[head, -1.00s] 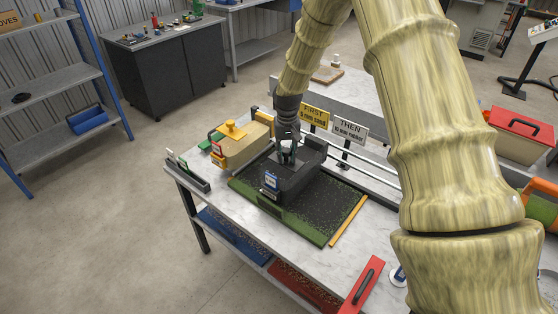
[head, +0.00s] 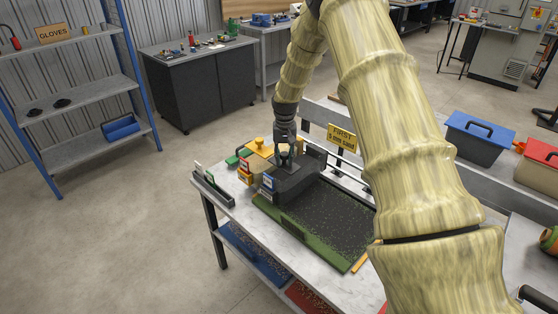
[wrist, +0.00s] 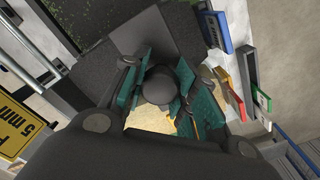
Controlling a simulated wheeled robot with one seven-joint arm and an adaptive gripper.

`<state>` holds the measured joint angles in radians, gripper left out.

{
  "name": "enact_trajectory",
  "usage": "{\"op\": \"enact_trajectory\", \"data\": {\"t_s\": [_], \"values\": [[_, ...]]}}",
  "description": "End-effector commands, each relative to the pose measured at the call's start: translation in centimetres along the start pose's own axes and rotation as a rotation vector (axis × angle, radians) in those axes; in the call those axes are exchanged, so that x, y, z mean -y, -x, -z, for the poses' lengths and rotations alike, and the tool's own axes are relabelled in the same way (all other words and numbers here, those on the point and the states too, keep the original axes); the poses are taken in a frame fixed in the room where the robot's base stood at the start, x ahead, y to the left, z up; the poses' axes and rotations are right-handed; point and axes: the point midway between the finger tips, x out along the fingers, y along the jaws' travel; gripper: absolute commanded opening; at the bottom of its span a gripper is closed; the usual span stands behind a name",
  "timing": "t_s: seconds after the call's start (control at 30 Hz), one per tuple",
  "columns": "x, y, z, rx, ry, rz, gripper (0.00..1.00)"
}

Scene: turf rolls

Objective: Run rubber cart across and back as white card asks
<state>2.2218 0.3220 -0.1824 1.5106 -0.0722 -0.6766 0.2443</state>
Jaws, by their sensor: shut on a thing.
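The black rubber cart (head: 290,180) stands at the left end of the turf (head: 275,208), which is covered with dark granules (head: 330,215). My gripper (head: 287,157) is shut on the cart's round black knob; the wrist view shows teal finger pads around the knob (wrist: 157,86). The yellow sign (head: 342,138) reads FIRST, 5 mm sand. The white THEN card is not visible now.
Rails (head: 345,178) run along the table's back. A dark holder (head: 212,187) with small cards sits at the left table edge. Granules lie bare to the cart's right. My arm covers the right part of the table. Blue (head: 477,138) and red (head: 540,165) lidded bins stand at right.

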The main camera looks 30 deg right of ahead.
Motion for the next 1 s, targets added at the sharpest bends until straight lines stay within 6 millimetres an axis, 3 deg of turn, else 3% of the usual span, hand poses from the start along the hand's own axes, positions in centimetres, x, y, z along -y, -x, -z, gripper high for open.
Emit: {"op": "enact_trajectory", "data": {"t_s": [0.47, 0.5, 0.6, 1.0], "values": [[0.02, 0.21, 0.55, -0.008, -0.004, 0.004, 0.0], [0.04, 0.22, 0.56, -0.009, -0.004, 0.004, 0.36], [-0.02, 0.19, 0.5, -0.007, -0.004, 0.003, 0.51], [-0.26, 0.6, 0.39, -0.004, -0.006, 0.002, 0.51]]}}
